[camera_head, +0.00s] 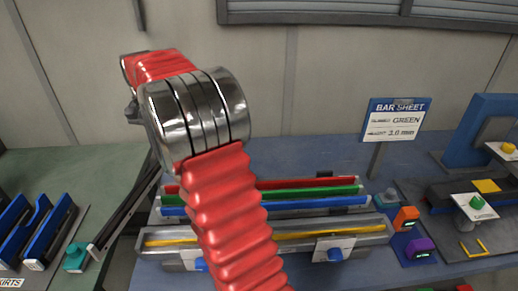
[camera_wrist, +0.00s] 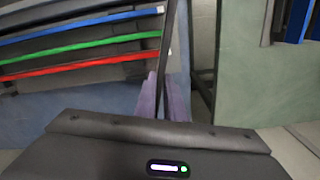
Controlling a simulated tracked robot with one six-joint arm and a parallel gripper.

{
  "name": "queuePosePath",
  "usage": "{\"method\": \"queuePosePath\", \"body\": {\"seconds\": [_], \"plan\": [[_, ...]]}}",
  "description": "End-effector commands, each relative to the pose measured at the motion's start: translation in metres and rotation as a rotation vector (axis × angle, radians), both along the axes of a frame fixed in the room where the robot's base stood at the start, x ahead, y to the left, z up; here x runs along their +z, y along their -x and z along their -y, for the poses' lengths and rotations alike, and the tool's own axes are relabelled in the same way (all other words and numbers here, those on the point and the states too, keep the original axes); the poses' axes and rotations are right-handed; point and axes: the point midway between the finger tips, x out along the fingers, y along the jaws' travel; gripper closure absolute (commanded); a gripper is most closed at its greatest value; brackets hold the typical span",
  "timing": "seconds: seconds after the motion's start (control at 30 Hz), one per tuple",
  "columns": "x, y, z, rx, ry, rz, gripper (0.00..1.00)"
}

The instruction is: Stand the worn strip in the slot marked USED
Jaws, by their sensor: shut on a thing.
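My gripper (camera_wrist: 164,98) shows in the wrist view, with purple-grey fingers shut on a thin dark strip (camera_wrist: 168,40). The strip stretches up the picture, away from the gripper, near the ends of the coloured strips. In the head view my red arm hides the gripper. A long dark bar (camera_head: 125,212) slants there left of the arm; I cannot tell surely whether it is the held strip. Red (camera_head: 330,182), green (camera_head: 330,191) and blue (camera_head: 330,202) strips lie in a rack behind the arm. No mark reading USED is legible.
A grey clamp bed (camera_head: 350,239) with a yellow line lies before the rack. Orange (camera_head: 405,218) and purple (camera_head: 420,248) devices stand to its right. A sign (camera_head: 397,119) reads BAR SHEET, GREEN, 3.0 mm. Blue holders (camera_head: 48,238) and a teal block (camera_head: 75,257) are left.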

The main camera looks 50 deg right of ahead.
Motion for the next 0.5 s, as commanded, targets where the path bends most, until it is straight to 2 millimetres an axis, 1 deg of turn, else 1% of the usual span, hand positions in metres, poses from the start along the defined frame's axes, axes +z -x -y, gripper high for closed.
{"method": "queuePosePath", "body": {"seconds": [0.03, 0.1, 0.27, 0.5], "plan": [[-0.001, 0.01, 0.018, -0.072, 0.0, 0.0, 1.0], [-0.003, 0.022, 0.039, -0.17, 0.0, 0.0, 1.0], [-0.007, 0.054, 0.084, -0.393, 0.001, 0.001, 1.0], [-0.015, 0.108, 0.143, -0.727, 0.001, 0.001, 1.0]]}}
